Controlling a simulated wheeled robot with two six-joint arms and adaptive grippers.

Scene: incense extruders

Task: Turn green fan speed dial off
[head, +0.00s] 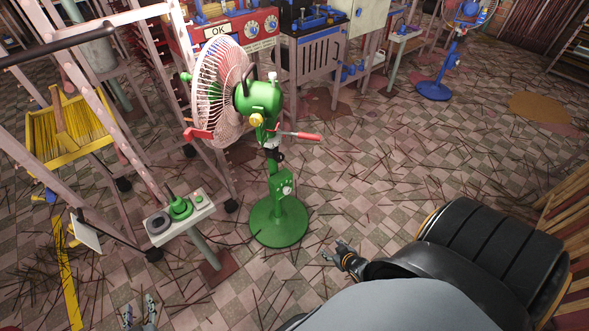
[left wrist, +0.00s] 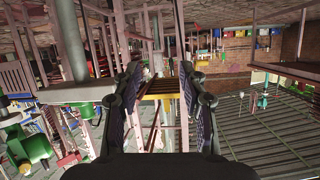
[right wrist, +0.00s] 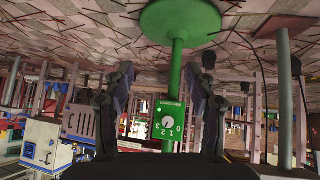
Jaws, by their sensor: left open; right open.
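The green pedestal fan (head: 262,100) stands upright on its round green base (head: 278,222). Its speed box (head: 283,186) is on the pole. In the right wrist view, which is upside down, the box carries a pale round dial (right wrist: 168,122) with the numbers 0 to 3 around it. I cannot tell clearly which number the dial points to. My right gripper (head: 341,251) is open and empty, to the right of the base and apart from the box; its fingers frame the box in its wrist view. My left gripper (head: 140,309) is open and empty at the bottom edge.
A pale metal rack with a yellow brush tray (head: 68,135) is at the left. A blue fan (head: 434,91) stands far back. Thin sticks litter the floor, otherwise open right of the green fan.

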